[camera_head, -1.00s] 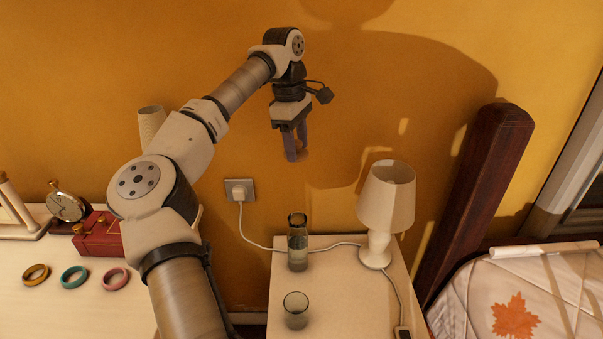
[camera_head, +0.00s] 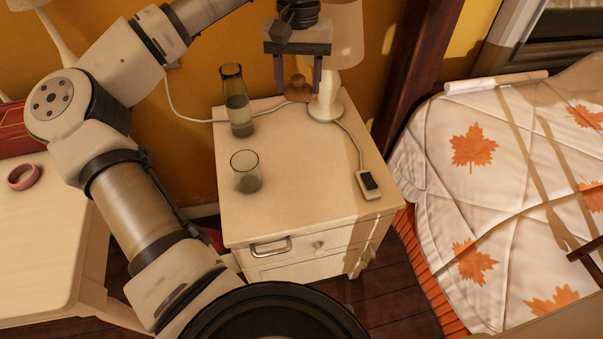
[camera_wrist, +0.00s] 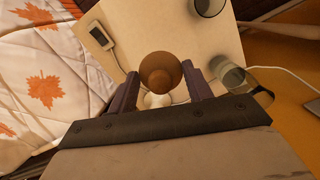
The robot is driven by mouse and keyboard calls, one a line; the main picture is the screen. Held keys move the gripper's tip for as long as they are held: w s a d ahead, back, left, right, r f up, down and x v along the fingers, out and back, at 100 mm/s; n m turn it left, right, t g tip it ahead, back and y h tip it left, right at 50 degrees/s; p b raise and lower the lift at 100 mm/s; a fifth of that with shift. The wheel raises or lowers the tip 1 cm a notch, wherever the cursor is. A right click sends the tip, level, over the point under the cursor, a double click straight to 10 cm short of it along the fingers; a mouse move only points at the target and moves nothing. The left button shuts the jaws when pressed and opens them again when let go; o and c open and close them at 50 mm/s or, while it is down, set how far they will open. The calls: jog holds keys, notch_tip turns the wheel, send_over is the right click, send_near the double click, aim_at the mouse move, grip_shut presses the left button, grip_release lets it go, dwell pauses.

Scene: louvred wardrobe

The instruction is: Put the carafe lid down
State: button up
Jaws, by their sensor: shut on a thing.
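The carafe lid (camera_head: 298,88) is a small brown, wooden-looking piece with a rounded knob. My gripper (camera_head: 297,94) is shut on it, one finger at each side. In the wrist view the lid (camera_wrist: 160,73) sits between the two fingertips (camera_wrist: 158,80). My gripper holds it over the back of the white nightstand (camera_head: 290,210), in front of the lamp. The glass carafe (camera_head: 238,108), with water in it, stands upright to the left of the lid, apart from it. It also shows in the wrist view (camera_wrist: 229,73).
An empty glass (camera_head: 246,172) stands in front of the carafe. A white lamp (camera_head: 326,107) stands close to my gripper. A small device (camera_head: 367,184) on a cable lies at the right edge. A bed (camera_head: 485,170) is at right.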

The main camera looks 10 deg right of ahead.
aim_at(301, 168)
jog(key=shift+s+d+f+m, duration=0.15)
jog(key=shift+s+f+m, duration=0.2)
jog(key=shift+f, duration=0.2)
jog(key=f, duration=1)
jog(key=f+b, duration=0.1)
jog(key=f, duration=0.9)
jog(key=shift+s, duration=0.2)
jog(key=shift+f+b, duration=0.2)
jog(key=shift+b, duration=0.15)
jog(key=o, duration=0.9)
jog(key=shift+r, duration=0.1)
jog(key=shift+o, duration=0.2)
jog(key=shift+r, duration=0.15)
